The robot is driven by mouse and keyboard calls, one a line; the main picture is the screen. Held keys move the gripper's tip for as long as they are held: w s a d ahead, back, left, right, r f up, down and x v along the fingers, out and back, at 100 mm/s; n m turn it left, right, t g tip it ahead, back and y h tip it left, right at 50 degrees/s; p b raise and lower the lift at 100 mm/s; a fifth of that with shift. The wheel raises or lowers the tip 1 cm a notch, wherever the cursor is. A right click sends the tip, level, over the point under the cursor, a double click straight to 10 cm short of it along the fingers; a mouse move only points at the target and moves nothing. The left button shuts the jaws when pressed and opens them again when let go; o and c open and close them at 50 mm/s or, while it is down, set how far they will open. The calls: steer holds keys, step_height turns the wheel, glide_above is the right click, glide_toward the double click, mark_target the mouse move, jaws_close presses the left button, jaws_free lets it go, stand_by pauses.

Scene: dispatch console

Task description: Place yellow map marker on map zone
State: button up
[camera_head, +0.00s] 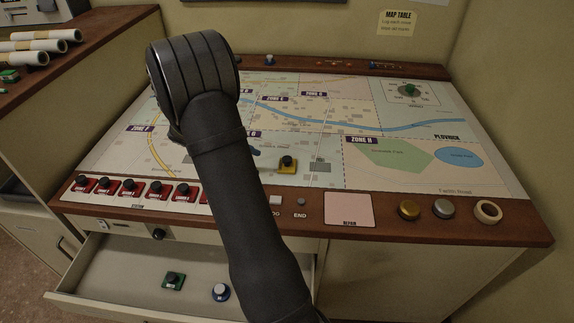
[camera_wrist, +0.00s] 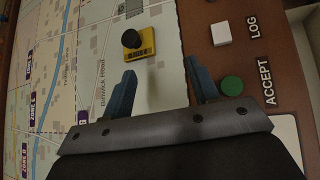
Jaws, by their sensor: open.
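The yellow map marker (camera_head: 287,166), a small yellow block with a black knob, stands on the printed map (camera_head: 310,145) near its front edge. In the wrist view the same yellow marker (camera_wrist: 139,45) is beyond the tip of the left blue finger. My gripper (camera_wrist: 160,74) is open and empty, its fingers apart and not around the marker. In the camera_head view my dark arm hides most of the gripper and part of the map's middle. The map has printed zone labels, among them ZONE H (camera_head: 361,139) and ZONE F (camera_head: 141,128).
Red-labelled switches (camera_head: 157,189), a pink REPAIR pad (camera_head: 349,211), gold and silver knobs and a tape roll (camera_head: 488,211) line the front rail.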

steer(key=a+n+t, duration=0.1)
steer(key=a+n+t+h, duration=0.1)
steer(key=a+n, duration=0.1)
steer(key=a+n+t+h, duration=0.1)
steer(key=n, duration=0.1)
steer(key=shift+s+a+r, duration=0.15)
steer(key=shift+s+a, duration=0.1)
steer(key=shift+s, duration=0.05)
steer(key=shift+n, duration=0.4)
glide_toward(286, 159)
steer(key=d+f, duration=0.1)
steer(key=d, duration=0.1)
steer(key=w+d+f, duration=0.1)
steer(key=f, duration=0.1)
steer(key=shift+w+d+f, duration=0.1)
steer(key=shift+w+d, duration=0.1)
steer(key=shift+d, duration=0.2)
steer(key=shift+w+r+x, duration=0.1)
steer(key=shift+r+x, duration=0.05)
steer(key=shift+x, duration=0.75)
steer(key=shift+w+r+x, duration=0.1)
steer(key=shift+r+x, duration=0.05)
steer(key=shift+x, duration=0.75)
steer(key=shift+w+r+x, duration=0.1)
steer(key=shift+r+x, duration=0.1)
steer(key=shift+x, duration=0.7)
steer(key=shift+d, duration=0.1)
steer(key=c, duration=1.1)
steer(key=shift+c, duration=0.2)
steer(key=shift+r, duration=0.1)
